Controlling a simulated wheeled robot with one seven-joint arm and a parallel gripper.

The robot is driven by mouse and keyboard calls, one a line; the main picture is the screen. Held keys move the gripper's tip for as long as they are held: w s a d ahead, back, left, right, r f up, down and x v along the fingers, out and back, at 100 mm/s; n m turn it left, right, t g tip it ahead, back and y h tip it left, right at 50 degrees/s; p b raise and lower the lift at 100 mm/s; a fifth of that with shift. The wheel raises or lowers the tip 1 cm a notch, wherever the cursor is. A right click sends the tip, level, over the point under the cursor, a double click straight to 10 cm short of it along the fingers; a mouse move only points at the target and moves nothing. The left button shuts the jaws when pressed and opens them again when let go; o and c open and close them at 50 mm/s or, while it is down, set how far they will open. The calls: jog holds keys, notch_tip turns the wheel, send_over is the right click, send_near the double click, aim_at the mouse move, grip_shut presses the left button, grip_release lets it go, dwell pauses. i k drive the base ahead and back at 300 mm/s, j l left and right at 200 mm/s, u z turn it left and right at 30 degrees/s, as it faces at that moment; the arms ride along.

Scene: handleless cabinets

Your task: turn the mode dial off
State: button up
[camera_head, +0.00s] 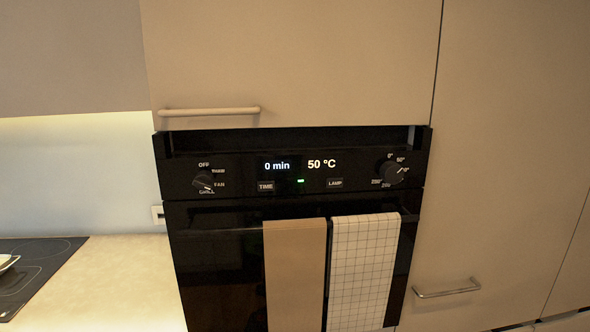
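The mode dial (203,182) is a dark round knob at the left of the black oven's control panel (235,180). OFF is printed above it, a small blurred label and FAN are to its right, and GRILL is below it. Its light pointer mark slants to the lower right, towards the FAN and GRILL side and away from OFF. I cannot tell exactly which label it meets. The dial is unobstructed. My gripper is not in view.
A temperature dial (392,172) sits at the panel's right; the display (279,166) reads 0 min, 50 °C. A tan towel (294,270) and a checked towel (362,265) hang on the oven door. A cabinet handle (210,111) protrudes above. A counter (120,275) with a cooktop (35,270) is left.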

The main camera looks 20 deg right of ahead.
aim_at(204, 179)
jog(key=i+j+z, duration=0.1)
jog(key=j+z, duration=0.25)
jog(key=i+j+z, duration=0.1)
jog(key=j+z, duration=0.6)
jog(key=j, duration=0.1)
